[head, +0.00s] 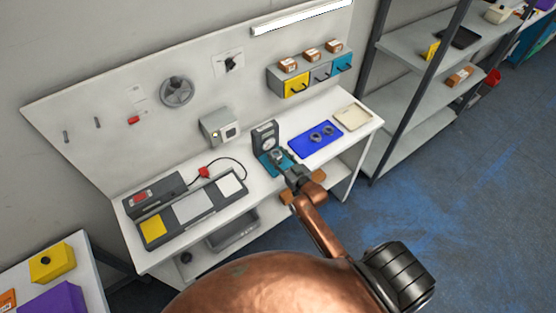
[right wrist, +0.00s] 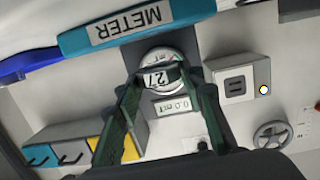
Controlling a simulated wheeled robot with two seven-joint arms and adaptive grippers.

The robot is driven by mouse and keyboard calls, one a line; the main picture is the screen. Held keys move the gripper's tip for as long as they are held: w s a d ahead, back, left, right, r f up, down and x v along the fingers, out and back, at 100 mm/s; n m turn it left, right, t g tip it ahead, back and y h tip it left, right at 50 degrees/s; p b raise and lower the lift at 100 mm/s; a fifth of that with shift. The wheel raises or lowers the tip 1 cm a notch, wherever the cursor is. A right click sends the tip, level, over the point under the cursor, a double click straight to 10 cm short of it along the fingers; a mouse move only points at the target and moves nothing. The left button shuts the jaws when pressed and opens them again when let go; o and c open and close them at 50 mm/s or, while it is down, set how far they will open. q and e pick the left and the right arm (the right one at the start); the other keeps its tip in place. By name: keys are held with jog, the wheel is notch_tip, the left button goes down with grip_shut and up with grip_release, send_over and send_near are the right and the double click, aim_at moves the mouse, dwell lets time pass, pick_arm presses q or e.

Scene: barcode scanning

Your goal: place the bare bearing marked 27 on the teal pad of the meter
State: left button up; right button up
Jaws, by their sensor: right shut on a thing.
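The meter (head: 264,135) is a dark upright block with a round dial, standing on the workbench. Its teal pad (head: 267,168) is in front of the dial; in the right wrist view the teal front edge (right wrist: 88,35) carries a METER label. My right gripper (head: 287,168) is shut on the bearing marked 27 (right wrist: 157,79), which shows between the fingers (right wrist: 157,74) with the dial behind it. The bearing is at the pad in the head view; whether it touches the pad cannot be told. My left gripper is out of view.
A blue mat (head: 304,150) with grey rings lies right of the meter, and a cream tray (head: 352,117) beyond it. A dark panel with yellow, grey and white pads (head: 193,207) lies left. Small drawers (head: 296,84) hang on the back wall.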

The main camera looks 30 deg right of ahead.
notch_tip(320, 180, down, 2)
jog(key=shift+w+f, duration=0.1)
jog(key=shift+f, duration=0.5)
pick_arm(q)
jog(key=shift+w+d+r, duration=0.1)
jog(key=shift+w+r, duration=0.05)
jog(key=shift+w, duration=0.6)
pick_arm(e)
jog(key=shift+f, duration=0.1)
jog(key=o, duration=1.3)
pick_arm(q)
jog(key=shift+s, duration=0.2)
pick_arm(e)
jog(key=shift+s, duration=0.3)
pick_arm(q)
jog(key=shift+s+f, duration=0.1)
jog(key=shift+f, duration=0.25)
pick_arm(e)
jog(key=s, duration=0.3)
jog(key=s+r, duration=0.1)
jog(key=s, duration=0.3)
jog(key=s+r, duration=0.1)
jog(key=s, duration=0.3)
jog(key=shift+s+d, duration=0.15)
jog(key=shift+s, duration=0.05)
